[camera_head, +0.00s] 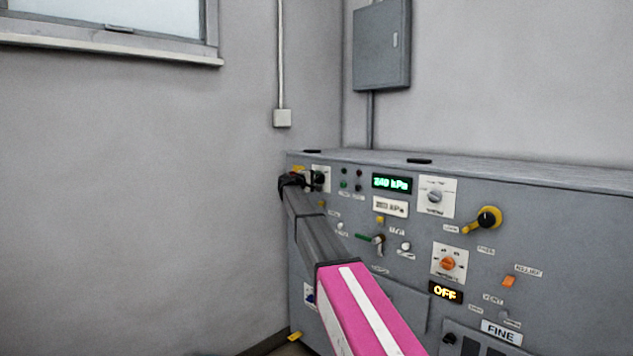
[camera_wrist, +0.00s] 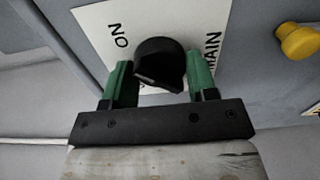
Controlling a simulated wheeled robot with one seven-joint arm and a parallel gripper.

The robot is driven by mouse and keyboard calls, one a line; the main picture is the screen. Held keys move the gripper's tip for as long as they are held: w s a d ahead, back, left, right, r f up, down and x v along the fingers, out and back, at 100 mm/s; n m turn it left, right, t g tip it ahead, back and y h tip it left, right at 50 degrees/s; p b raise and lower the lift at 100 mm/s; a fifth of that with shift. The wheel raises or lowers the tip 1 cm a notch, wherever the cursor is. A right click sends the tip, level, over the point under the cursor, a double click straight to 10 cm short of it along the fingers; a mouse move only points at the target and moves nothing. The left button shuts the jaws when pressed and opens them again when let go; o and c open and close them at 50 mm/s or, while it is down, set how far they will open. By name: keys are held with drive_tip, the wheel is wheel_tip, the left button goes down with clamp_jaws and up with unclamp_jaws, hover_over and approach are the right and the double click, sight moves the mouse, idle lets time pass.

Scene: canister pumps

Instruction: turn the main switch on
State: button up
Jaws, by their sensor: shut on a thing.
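The main switch is a round black knob (camera_wrist: 158,62) on a white plate (camera_wrist: 96,24), with "ON" to its left and "MAIN" to its right in the wrist view. My gripper (camera_wrist: 160,80) has its two green fingers on either side of the knob, shut on it. The knob's lower part dips between the fingers, and a pale edge shows at its lower left. Other lettering on the plate is mostly hidden. In the head view the white switch plate (camera_head: 325,172) sits at the panel's upper left corner, with my gripper (camera_head: 316,180) in front of the knob.
The grey panel (camera_head: 405,300) carries a green display (camera_head: 392,183) reading about 240 kPa, a lit "OFF" sign (camera_head: 445,292), an orange knob (camera_head: 447,263) and a yellow-black handle (camera_head: 488,218). A yellow knob (camera_wrist: 298,40) stands right of the switch plate. A wall lies close left.

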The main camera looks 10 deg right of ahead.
drive_tip(key=shift+m, duration=0.3)
drive_tip(key=o, duration=0.9)
drive_tip(key=shift+a, duration=0.1)
drive_tip(key=v, duration=1)
drive_tip(key=shift+s+a, duration=0.25)
